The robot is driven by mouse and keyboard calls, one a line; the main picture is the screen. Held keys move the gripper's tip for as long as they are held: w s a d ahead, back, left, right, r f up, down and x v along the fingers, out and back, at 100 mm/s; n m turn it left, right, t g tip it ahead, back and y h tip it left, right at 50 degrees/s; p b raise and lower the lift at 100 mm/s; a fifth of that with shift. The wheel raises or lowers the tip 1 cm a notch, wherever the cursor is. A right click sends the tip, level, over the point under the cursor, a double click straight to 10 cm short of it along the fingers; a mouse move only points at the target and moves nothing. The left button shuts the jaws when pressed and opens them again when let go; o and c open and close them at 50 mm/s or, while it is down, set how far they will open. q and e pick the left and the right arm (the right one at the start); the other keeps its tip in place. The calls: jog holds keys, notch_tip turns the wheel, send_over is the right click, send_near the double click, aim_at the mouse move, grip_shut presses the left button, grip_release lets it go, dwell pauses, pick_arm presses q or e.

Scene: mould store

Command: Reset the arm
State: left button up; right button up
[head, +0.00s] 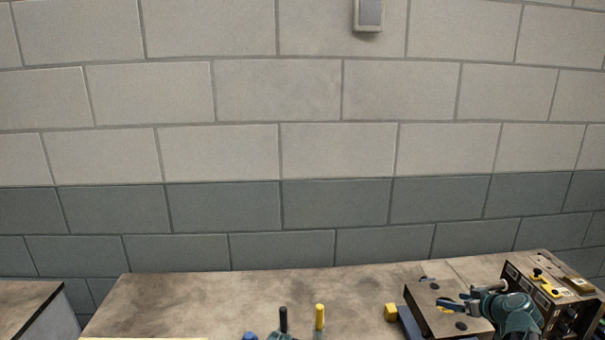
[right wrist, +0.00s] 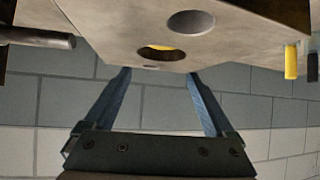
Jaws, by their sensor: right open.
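My right gripper (head: 445,303) is at the lower right of the head view, its blue fingers pointing left over a brown block with round holes (head: 428,293). In the right wrist view my right gripper (right wrist: 158,76) has its two blue fingers spread apart with nothing between them. A holed slab (right wrist: 225,45) fills the top of that view, just past the fingertips. I cannot tell whether the fingers touch it. My left gripper is not in view.
The bench (head: 220,298) has clear room at its left. A black handle (head: 283,319), a yellow handle (head: 320,316) and a yellow block (head: 391,312) are at its front. A dark unit with yellow parts (head: 552,290) stands right of my arm. A block wall (head: 280,150) stands behind.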

pick_arm(q)
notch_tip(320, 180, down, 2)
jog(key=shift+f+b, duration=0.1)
jog(key=shift+b, duration=0.65)
pick_arm(e)
jog(key=shift+w+a+f, duration=0.25)
jog(key=shift+w+f, duration=0.55)
jog(key=shift+f, duration=0.25)
jog(key=shift+s+f, duration=0.1)
jog(key=shift+s, duration=0.05)
notch_tip(320, 180, up, 2)
jog(key=shift+r+p, duration=0.15)
jog(key=shift+p, duration=0.95)
notch_tip(320, 180, up, 3)
jog(key=p, duration=0.3)
jog(key=shift+s+a, duration=0.1)
jog(key=shift+a, duration=0.05)
pick_arm(q)
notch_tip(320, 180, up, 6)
jog(key=p, duration=0.1)
pick_arm(e)
jog(key=s+a, duration=0.3)
jog(key=a, duration=0.4)
jog(key=s+a+r, duration=0.1)
jog(key=s+a, duration=0.2)
jog(key=a, duration=0.4)
jog(key=shift+s, duration=0.3)
jog(key=shift+w, duration=0.1)
